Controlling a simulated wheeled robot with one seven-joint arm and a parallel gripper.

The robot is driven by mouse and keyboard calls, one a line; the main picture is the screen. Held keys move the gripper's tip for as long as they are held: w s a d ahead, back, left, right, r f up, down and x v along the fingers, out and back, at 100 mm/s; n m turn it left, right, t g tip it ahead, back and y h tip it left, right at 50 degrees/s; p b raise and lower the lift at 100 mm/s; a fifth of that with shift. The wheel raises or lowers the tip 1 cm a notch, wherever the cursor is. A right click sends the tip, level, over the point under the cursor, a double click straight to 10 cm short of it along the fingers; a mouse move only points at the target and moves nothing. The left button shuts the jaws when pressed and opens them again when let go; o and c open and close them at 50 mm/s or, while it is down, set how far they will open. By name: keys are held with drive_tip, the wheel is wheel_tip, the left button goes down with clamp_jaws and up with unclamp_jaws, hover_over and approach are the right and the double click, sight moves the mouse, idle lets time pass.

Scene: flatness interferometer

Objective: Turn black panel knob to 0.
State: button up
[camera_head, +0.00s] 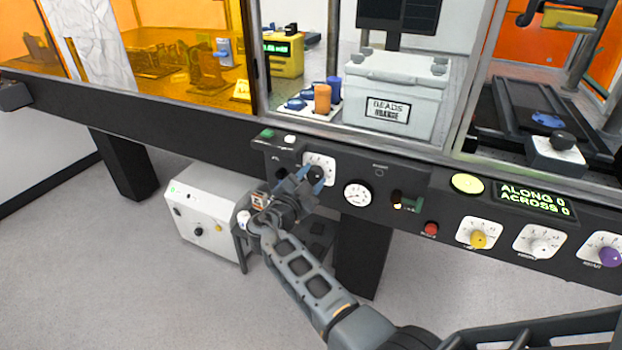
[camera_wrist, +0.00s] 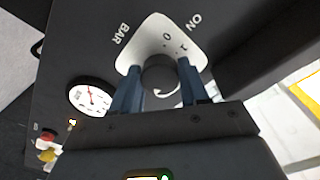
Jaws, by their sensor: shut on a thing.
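The black panel knob (camera_wrist: 160,84) sits on a white dial plate (camera_wrist: 158,38) marked with 0 and 1 in the wrist view. My gripper (camera_wrist: 159,82) is shut on the knob, with one blue finger on each side of it. The knob's pointer is hidden or too small to read, so its setting cannot be told. In the head view, the same white plate (camera_head: 320,162) shows at the left end of the dark panel. My gripper (camera_head: 309,180) reaches it from below and partly covers the knob.
A round gauge (camera_head: 357,194) is right of the knob. Further right are a red button (camera_head: 430,229), a yellow knob (camera_head: 478,240), a white knob (camera_head: 539,247) and a purple knob (camera_head: 610,257). A white box (camera_head: 210,215) stands on the floor below left.

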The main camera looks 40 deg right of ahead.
drive_tip(key=shift+c, duration=0.7)
drive_tip(key=shift+f, duration=0.1)
